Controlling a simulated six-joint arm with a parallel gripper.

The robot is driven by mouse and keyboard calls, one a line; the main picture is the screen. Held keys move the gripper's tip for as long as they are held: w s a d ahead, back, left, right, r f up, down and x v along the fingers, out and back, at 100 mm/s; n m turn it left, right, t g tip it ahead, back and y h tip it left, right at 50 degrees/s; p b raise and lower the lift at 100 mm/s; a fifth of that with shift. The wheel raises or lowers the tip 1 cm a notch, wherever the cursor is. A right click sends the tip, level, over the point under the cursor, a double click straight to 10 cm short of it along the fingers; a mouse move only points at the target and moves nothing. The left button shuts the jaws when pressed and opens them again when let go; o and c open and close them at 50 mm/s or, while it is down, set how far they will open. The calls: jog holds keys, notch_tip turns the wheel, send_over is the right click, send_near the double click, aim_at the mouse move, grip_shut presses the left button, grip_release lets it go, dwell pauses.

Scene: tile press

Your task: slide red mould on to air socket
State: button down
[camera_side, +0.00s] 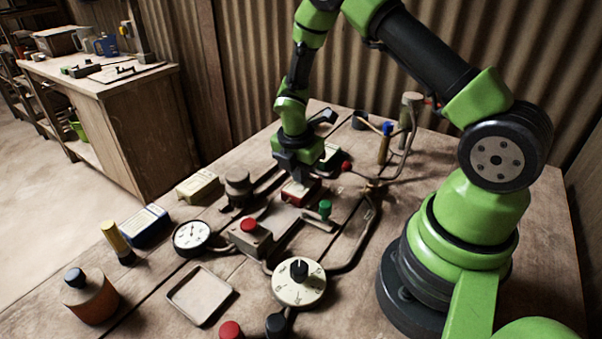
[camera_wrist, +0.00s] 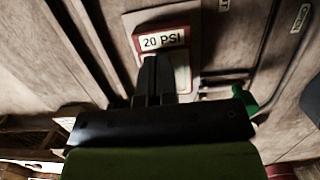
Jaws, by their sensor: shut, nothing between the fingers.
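The red mould (camera_side: 292,196) is a low red block with a pale top, lying on the wooden table near the middle of the side view. In the wrist view it shows a red border and a white label reading 20 PSI (camera_wrist: 164,41). My gripper (camera_side: 299,180) points down, right over or against the mould; contact is not clear. In the wrist view my shut fingers (camera_wrist: 151,62) sit at the mould's near edge, covering part of it, with nothing between them. I cannot tell for sure which fitting is the air socket.
A box with a red button (camera_side: 249,225), a round gauge (camera_side: 191,236), a green-topped lever (camera_side: 324,209) and a dial (camera_side: 299,281) stand in front of the mould. Hoses run across the table. An empty tray (camera_side: 200,296) lies at front left. Blue-topped and grey valves (camera_side: 385,145) stand behind.

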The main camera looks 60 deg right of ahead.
jog(key=shift+f, duration=0.35)
jog(key=a, duration=1.1)
jog(key=shift+s, duration=0.1)
jog(key=shift+r, duration=1.1)
notch_tip(320, 180, up, 8)
jog(key=a, duration=0.1)
jog(key=shift+a+r, duration=0.2)
jog(key=shift+a, duration=0.1)
